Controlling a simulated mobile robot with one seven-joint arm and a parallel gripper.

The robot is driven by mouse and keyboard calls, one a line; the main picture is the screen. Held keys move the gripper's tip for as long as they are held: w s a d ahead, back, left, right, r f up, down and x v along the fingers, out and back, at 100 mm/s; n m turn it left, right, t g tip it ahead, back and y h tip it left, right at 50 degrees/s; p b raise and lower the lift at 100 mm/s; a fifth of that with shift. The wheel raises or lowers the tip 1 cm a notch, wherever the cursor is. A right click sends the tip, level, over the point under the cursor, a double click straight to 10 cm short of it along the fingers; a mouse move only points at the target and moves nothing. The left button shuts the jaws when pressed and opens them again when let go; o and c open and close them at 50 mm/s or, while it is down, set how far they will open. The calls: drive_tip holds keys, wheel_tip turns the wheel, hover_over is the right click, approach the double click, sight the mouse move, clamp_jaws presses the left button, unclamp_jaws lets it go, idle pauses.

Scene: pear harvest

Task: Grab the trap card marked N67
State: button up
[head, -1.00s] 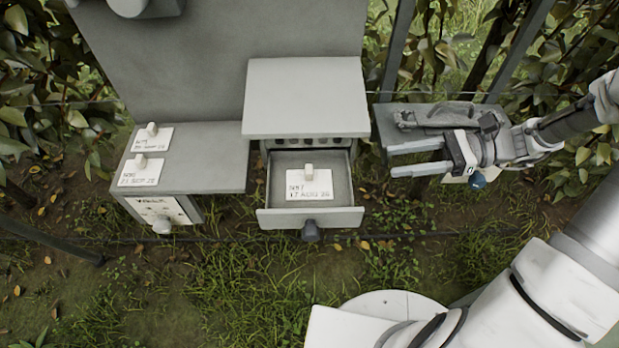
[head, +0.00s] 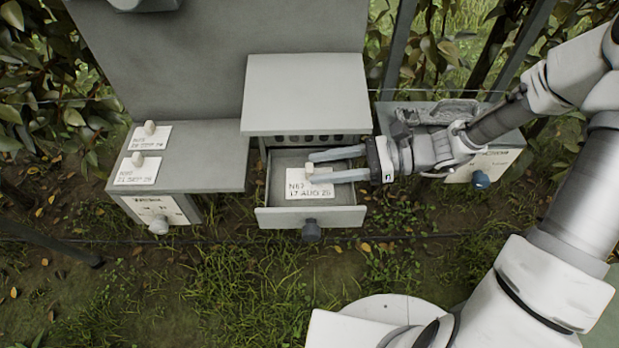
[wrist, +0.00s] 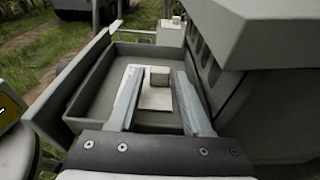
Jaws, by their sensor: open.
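The white trap card marked N67 (head: 309,186) lies in the open drawer (head: 340,217) of the grey cabinet, with a small pale block-shaped grip on it. My gripper (head: 309,165) reaches into the drawer from the right. Its jaws are open, with the fingers on either side of the card's grip. In the wrist view the grip block (wrist: 160,75) stands between the two open fingers, near their tips, apart from both. The fingers hide part of the card.
Two other marked cards (head: 150,136) (head: 137,171) lie on the grey shelf (head: 215,160) at left. The cabinet's overhanging top (head: 305,95) stands close behind the drawer. A grey box (head: 515,145) is at right, under my arm. Grass lies in front.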

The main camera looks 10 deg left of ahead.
drive_tip(key=shift+a+f, duration=0.1)
drive_tip(key=shift+a, duration=0.25)
clamp_jaws()
